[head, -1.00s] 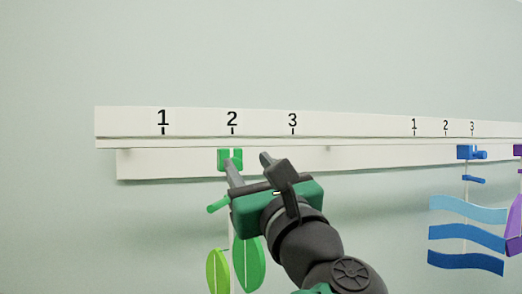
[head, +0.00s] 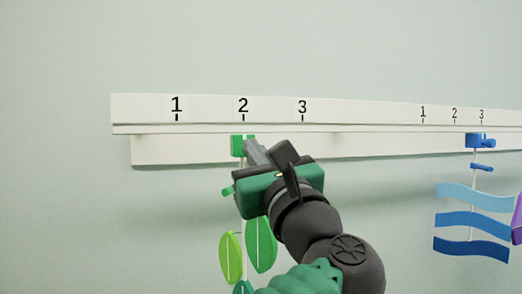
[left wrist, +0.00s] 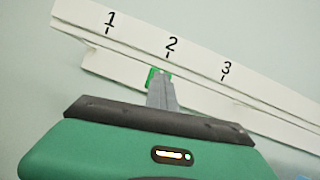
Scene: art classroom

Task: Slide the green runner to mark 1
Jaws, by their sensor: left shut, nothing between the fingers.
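The green runner (head: 237,146) hangs on the white rail (head: 150,129) under mark 2 (head: 243,105). Mark 1 (head: 177,105) is to its left along the rail. Green leaf shapes (head: 262,245) hang below the runner. My left gripper (head: 251,146) is shut with its fingers together and empty, at the right side of the runner and partly covering it. In the left wrist view the fingertips (left wrist: 158,78) overlap the runner (left wrist: 151,77); I cannot tell whether they touch it. My right gripper is not in view.
Mark 3 (head: 302,107) is to the right on the same strip. Farther right, a blue runner (head: 474,140) with blue wavy pieces (head: 471,220) hangs under a second set of marks. A purple piece (head: 517,218) shows at the right edge. The rail left of the green runner is clear.

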